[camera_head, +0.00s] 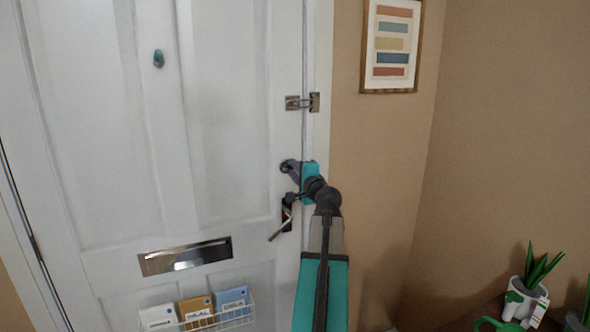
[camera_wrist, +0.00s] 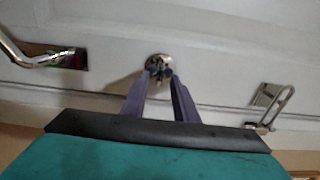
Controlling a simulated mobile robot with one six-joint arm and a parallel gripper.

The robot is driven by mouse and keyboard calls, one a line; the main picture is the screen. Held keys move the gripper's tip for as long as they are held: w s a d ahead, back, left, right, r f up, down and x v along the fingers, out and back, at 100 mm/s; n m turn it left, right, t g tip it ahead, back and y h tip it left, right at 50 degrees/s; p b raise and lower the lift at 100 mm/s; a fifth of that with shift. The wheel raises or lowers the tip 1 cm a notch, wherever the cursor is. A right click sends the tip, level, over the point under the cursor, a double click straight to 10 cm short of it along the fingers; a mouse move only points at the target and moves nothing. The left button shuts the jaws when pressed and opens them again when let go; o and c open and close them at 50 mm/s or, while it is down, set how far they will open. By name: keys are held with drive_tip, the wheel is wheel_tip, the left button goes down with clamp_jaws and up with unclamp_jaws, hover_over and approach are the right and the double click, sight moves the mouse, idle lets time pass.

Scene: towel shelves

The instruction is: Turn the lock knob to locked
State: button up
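The lock knob sits on a round metal plate (camera_wrist: 159,62) on the white door (camera_head: 230,120). In the head view the plate (camera_head: 286,167) shows just left of my gripper, above the door's lever handle. My gripper (camera_wrist: 160,76) points at the door with its two purple fingertips at the knob, one on each side of its small dark turn piece. The fingers hide part of the knob. A narrow gap shows between the fingers. Whether they press on the knob is too small to tell.
A lever handle (camera_head: 280,228) is below the knob, near my arm. A metal latch (camera_head: 302,102) is above it. A mail slot (camera_head: 185,257) and a wire rack (camera_head: 238,316) with boxes are lower on the door. A potted plant (camera_head: 526,290) stands at lower right.

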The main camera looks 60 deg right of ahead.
drive_tip(key=shift+a, duration=0.1)
drive_tip(key=b+v, duration=0.4)
drive_tip(key=v, duration=0.9)
drive_tip(key=shift+s, duration=0.35)
drive_tip(key=shift+a, duration=0.1)
drive_tip(key=shift+w, duration=0.1)
